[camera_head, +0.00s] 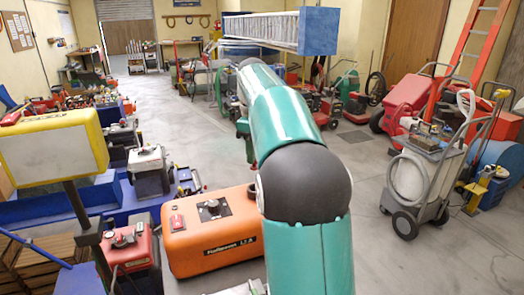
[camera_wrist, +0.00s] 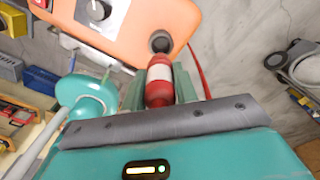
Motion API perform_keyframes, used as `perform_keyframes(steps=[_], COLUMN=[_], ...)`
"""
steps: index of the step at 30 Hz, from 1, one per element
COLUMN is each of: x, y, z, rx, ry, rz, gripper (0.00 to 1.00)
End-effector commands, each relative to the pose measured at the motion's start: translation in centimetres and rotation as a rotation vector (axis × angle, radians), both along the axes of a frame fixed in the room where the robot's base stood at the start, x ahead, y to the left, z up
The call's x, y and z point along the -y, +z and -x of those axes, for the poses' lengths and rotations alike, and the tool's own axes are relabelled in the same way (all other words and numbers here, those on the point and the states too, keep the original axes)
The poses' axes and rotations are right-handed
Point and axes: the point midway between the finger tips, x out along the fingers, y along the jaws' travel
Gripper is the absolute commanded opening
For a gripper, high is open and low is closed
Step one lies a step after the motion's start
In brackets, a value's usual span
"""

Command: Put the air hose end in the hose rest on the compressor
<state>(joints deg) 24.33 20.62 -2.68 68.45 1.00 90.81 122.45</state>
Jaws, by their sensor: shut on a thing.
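The orange compressor (camera_head: 212,240) stands just left of my arm in the head view; its orange body also fills the top of the wrist view (camera_wrist: 135,28). My gripper (camera_wrist: 160,88) is shut on the air hose end (camera_wrist: 160,82), a red cylinder with a pale band. A dark round ring (camera_wrist: 160,42), which looks like the hose rest, is on the compressor's edge directly above the hose end in the wrist picture. The two look very close; I cannot tell whether they touch. My gripper and the hose end are hidden in the head view.
A thin red hose (camera_wrist: 199,68) runs beside my right finger. A red toolbox-like machine (camera_head: 130,248) and a yellow-framed sign (camera_head: 52,148) stand left. A wheeled grey cart (camera_head: 425,180) stands right. The floor (camera_head: 385,255) between is clear.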

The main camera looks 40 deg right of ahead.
Motion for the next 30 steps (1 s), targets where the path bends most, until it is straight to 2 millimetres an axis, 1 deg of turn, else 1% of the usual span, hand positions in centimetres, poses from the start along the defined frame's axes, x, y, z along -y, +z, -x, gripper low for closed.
perform_keyframes(steps=[5, 21, 30], x=[-0.1, 0.4, 0.5], y=[-0.9, -4.8, -4.7], z=[0.0, 0.1, 0.0], rx=[-0.003, -0.004, -0.002], ry=[-0.001, -0.005, -0.004], rz=[-0.001, 0.000, 0.000], gripper=[0.05, 0.05, 0.05])
